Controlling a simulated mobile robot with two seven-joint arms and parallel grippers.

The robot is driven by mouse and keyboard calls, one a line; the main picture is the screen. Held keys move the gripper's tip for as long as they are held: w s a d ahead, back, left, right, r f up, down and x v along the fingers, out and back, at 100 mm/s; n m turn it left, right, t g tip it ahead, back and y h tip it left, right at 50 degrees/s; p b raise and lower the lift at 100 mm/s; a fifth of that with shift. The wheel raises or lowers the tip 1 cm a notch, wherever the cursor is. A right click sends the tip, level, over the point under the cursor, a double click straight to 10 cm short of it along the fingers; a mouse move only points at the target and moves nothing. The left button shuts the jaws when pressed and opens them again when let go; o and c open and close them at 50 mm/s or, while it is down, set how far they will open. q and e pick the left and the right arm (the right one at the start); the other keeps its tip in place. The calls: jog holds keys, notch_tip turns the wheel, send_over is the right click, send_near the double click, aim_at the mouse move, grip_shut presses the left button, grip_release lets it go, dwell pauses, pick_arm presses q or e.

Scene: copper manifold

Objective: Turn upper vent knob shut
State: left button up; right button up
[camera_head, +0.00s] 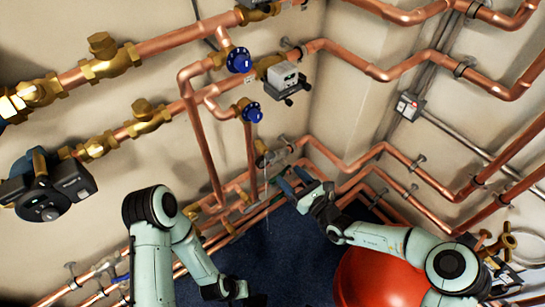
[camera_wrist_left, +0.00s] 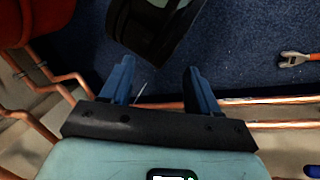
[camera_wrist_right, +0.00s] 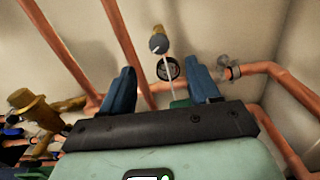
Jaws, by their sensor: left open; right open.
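Two blue round knobs sit on brass valves on the copper pipes in the head view, an upper one (camera_head: 239,60) and a lower one (camera_head: 252,112). I cannot tell for certain which part is the vent knob. My right gripper (camera_head: 291,182) is open and empty, below and to the right of both knobs, near the corner pipes. In the right wrist view, a brass fitting with a grey end (camera_wrist_right: 158,42) and a small round gauge (camera_wrist_right: 168,69) show beyond the open fingers. My left gripper (camera_wrist_left: 158,82) is open and empty above the blue floor.
Copper pipes (camera_head: 208,150) run along both walls. A black pump (camera_head: 45,190) is at the left and a grey box device (camera_head: 285,79) is beside the knobs. A red tank (camera_head: 375,280) stands below my right arm. An orange-handled tool (camera_wrist_left: 293,58) lies on the floor.

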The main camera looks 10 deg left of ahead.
aim_at(272, 159)
jog(key=b+x, duration=0.2)
jog(key=x, duration=0.7)
jog(key=shift+w+a+f+b, duration=0.15)
jog(key=shift+w+a+b, duration=0.1)
jog(key=shift+a+b, duration=0.1)
pick_arm(q)
jog(key=w+a+f+t, duration=0.1)
jog(key=w+a+f, duration=0.1)
jog(key=w, duration=0.3)
jog(key=shift+a+f+t+y, duration=0.3)
jog(key=shift+a+f+y, duration=0.1)
jog(key=shift+f, duration=0.35)
pick_arm(e)
jog(key=shift+w+a, duration=0.4)
jog(key=shift+a, duration=0.1)
pick_arm(q)
jog(key=shift+d, duration=0.1)
pick_arm(e)
jog(key=c, duration=1)
